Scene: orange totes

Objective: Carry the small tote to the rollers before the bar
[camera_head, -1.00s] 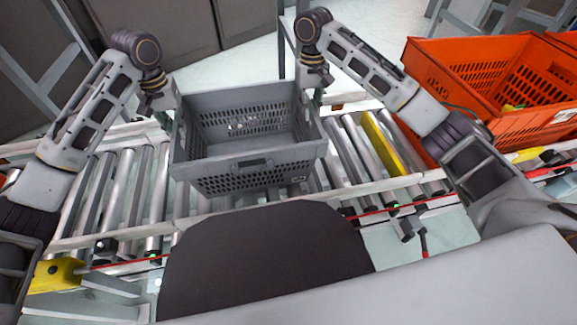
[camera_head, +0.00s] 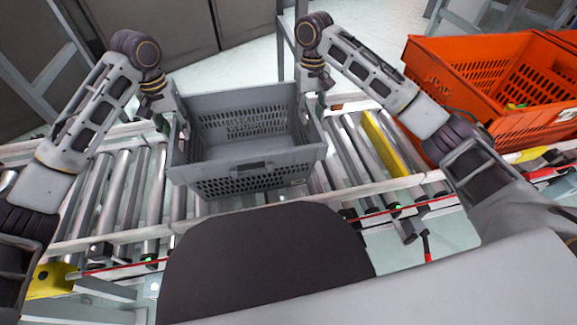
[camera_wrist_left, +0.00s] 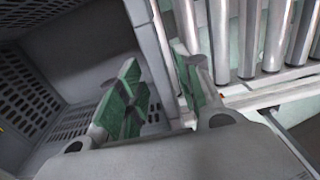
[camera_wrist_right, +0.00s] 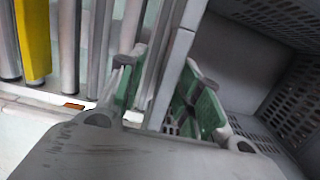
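The small grey tote (camera_head: 245,180) sits over the roller conveyor, upright, with perforated walls and an empty inside. My left gripper (camera_head: 160,115) is at its left wall; in the left wrist view its green-padded fingers (camera_wrist_left: 160,88) stand apart on either side of the rim (camera_wrist_left: 160,40). My right gripper (camera_head: 314,95) is at its right wall; in the right wrist view its fingers (camera_wrist_right: 163,90) straddle the rim (camera_wrist_right: 178,62), with a visible gap. The yellow bar (camera_head: 385,145) lies across the conveyor to the right of the tote, with bare rollers (camera_head: 345,150) between them.
Large orange totes (camera_head: 470,65) stand at the right, beyond my right forearm. Bare rollers (camera_head: 120,190) continue to the left. A pale side rail (camera_head: 215,218) runs along the conveyor's near edge. Grey cabinets stand behind.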

